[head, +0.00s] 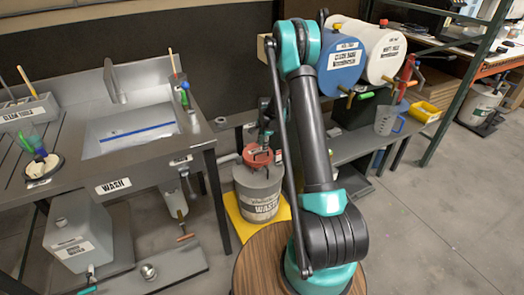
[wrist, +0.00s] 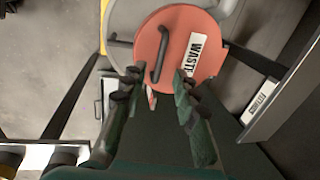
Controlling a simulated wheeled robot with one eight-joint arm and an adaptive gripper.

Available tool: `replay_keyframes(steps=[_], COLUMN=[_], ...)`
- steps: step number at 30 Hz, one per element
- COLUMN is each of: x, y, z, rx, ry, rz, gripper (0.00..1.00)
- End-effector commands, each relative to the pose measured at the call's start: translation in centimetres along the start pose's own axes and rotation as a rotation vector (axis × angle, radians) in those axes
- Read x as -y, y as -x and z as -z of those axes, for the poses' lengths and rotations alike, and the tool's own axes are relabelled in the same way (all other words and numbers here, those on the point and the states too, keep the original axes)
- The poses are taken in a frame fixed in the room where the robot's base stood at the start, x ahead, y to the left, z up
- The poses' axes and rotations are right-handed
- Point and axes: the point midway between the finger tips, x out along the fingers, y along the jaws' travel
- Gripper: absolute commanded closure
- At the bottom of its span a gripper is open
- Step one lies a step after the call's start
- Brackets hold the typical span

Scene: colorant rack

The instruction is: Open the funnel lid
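The red round funnel lid (wrist: 182,24) fills the upper middle of the wrist view, with a dark bar handle (wrist: 160,55) and a white "WAST..." label. It lies over the opening and looks closed. In the head view the red funnel top (head: 257,156) sits on the grey waste drum (head: 257,196), partly hidden by my gripper. My gripper (wrist: 156,82) is open, with its two dark fingers spread apart below the handle in the picture. My gripper (head: 265,140) is just above the funnel in the head view.
The wash sink (head: 128,135) stands left of the drum. The drum stands on a yellow mat (head: 236,222). A grey shelf (head: 362,148) with blue (head: 340,65) and white (head: 382,55) barrels is to the right. Open floor (head: 440,220) lies at the right.

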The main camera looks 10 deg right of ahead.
Motion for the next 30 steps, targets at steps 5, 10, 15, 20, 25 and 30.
replay_keyframes(steps=[5, 10, 15, 20, 25, 30], x=[0.0, 0.0, 0.0, 0.0, 0.0, 0.0], y=[-2.6, -3.9, -4.2, -4.2, -4.2, -4.2], z=[0.0, 0.0, 0.0, 0.0, 0.0, 0.0], rx=[0.0, 0.0, 0.0, 0.0, 0.0, 0.0], ry=[0.0, 0.0, 0.0, 0.0, 0.0, 0.0], rz=[0.0, 0.0, 0.0, 0.0, 0.0, 0.0], gripper=[0.7, 0.7, 0.7, 0.7, 0.86, 1.0])
